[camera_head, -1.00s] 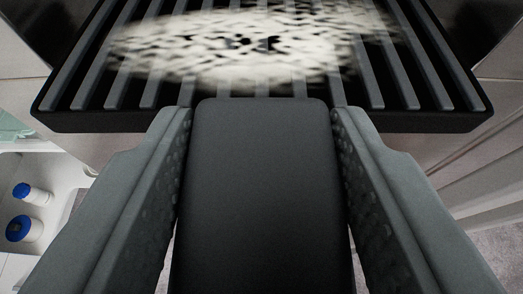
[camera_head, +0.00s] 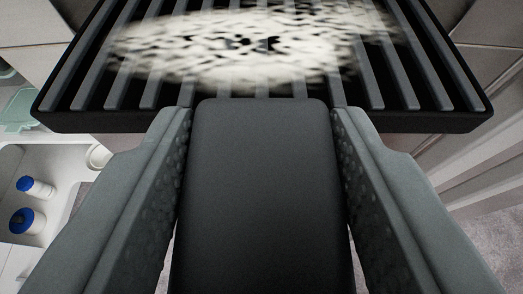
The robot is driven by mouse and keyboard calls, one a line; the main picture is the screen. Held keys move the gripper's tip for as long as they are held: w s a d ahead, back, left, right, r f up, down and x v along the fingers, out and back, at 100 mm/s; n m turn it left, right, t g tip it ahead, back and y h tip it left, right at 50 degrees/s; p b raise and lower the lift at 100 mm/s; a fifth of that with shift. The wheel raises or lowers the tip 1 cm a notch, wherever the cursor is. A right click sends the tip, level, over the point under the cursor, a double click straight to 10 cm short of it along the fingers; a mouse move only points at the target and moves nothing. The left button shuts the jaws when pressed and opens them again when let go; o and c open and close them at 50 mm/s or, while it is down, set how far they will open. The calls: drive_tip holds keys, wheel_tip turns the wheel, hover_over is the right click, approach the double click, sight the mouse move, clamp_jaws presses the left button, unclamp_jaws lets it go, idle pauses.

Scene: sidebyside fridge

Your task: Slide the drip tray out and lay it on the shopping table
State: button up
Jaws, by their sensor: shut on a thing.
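The drip tray (camera_head: 160,120) is a dark tray with grey slats and a black rim. It fills the top of the view and looks level. A wide black tab (camera_head: 262,190) on its near edge reaches toward the camera. My gripper (camera_head: 262,125) is shut on this tab, one grey finger against each side. A blurred black-and-white speckled patch (camera_head: 240,45) covers part of the slats; I cannot tell whether it is a reflection or something lying there. The tray's far edge is cut off by the frame. I cannot make out the shopping table.
At the left is an open white bin or shelf (camera_head: 60,165) holding two white bottles with blue caps (camera_head: 27,222). A pale green item (camera_head: 20,110) lies above it. Light ribbed panels (camera_head: 480,160) stand at the right. Grey floor (camera_head: 490,225) shows at lower right.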

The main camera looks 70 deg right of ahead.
drive_tip(key=shift+s+a, duration=0.2)
drive_tip(key=shift+a, duration=0.25)
drive_tip(key=shift+s+a, duration=0.2)
drive_tip(key=shift+a, duration=0.25)
drive_tip(key=shift+a, duration=0.1)
drive_tip(key=a, duration=0.1)
drive_tip(key=s+a, duration=0.1)
drive_tip(key=a, duration=0.1)
drive_tip(key=shift+s+a, duration=0.25)
drive_tip(key=shift+a, duration=0.05)
idle(0.3)
drive_tip(key=shift+d, duration=0.15)
approach(260, 5)
drive_tip(key=shift+s+a+f, duration=0.3)
drive_tip(key=shift+a+f, duration=0.25)
drive_tip(key=shift+f, duration=0.1)
drive_tip(key=shift+s+a+f, duration=0.35)
drive_tip(key=shift+a+f, duration=0.25)
drive_tip(key=shift+f, duration=0.05)
drive_tip(key=shift+a, duration=0.1)
drive_tip(key=shift+w+d, duration=0.55)
drive_tip(key=shift+d, duration=0.8)
drive_tip(key=shift+w+d, duration=0.55)
drive_tip(key=shift+d, duration=0.85)
drive_tip(key=shift+w+d, duration=0.55)
drive_tip(key=shift+d, duration=0.8)
drive_tip(key=shift+a+r, duration=0.1)
